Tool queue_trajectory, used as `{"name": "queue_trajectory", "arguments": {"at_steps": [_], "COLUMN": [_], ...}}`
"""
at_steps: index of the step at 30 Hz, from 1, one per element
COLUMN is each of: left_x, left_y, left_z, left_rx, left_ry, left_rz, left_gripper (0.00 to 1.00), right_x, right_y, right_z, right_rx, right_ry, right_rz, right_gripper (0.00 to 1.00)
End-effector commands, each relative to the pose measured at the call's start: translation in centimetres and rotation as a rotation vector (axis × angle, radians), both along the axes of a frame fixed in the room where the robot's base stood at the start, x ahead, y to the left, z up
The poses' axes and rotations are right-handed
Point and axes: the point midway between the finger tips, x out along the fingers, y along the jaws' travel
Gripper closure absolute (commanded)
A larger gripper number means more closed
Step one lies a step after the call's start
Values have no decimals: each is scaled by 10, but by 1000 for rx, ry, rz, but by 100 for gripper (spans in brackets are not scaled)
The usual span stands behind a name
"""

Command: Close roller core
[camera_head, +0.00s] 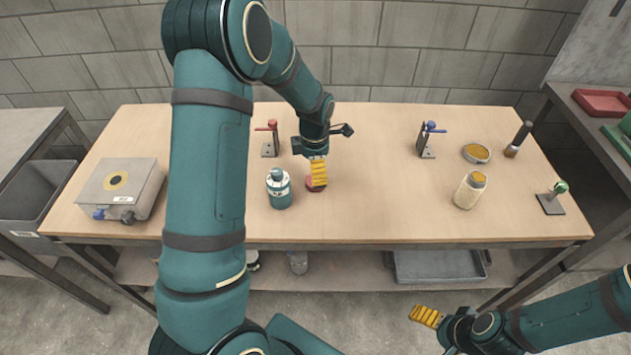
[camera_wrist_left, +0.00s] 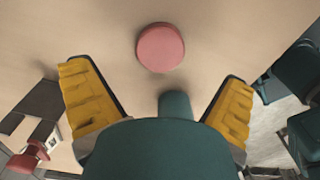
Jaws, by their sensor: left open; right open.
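My left gripper (camera_head: 318,172) points down at the middle of the table (camera_head: 375,185), its yellow fingers just over a red-pink round disc (camera_head: 316,187). In the left wrist view the disc (camera_wrist_left: 160,47) lies flat ahead of the open fingers, with nothing seen between them gripping it. A teal bottle with a white label (camera_head: 279,189) stands upright just left of the disc. A cream cylinder with a yellow-orange top (camera_head: 469,190) stands at the right. I cannot tell which of these is the roller core. My right gripper (camera_head: 427,316) is open and empty, in front of the table.
A grey box (camera_head: 120,190) sits at the left. A red-handled clamp (camera_head: 270,139), a blue-handled clamp (camera_head: 427,140), a round tin (camera_head: 476,153), a dark cylinder (camera_head: 518,139) and a green-knobbed stand (camera_head: 553,198) stand around. The table's middle right is clear.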

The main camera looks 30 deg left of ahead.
Motion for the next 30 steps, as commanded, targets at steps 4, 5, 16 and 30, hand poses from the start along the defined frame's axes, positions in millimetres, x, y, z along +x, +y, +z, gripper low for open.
{"name": "queue_trajectory", "arguments": {"at_steps": [4, 5, 16, 30], "left_x": [0, 0, 3, 3], "left_y": [0, 0, -3, -4], "left_z": [-4, -6, -52, -52], "left_rx": [0, 0, 0, 0], "left_ry": [1, 1, 1, 0], "left_rz": [0, 0, 1, 0], "left_gripper": [1, 1, 1, 43], "right_x": [0, 0, 3, 3], "right_y": [0, 0, 0, 0], "right_z": [-1, -2, -14, -14], "right_rx": [0, 0, -1, -1], "right_ry": [0, -1, -6, -7], "right_rz": [0, 0, -1, -2], "right_gripper": [12, 12, 12, 12]}}
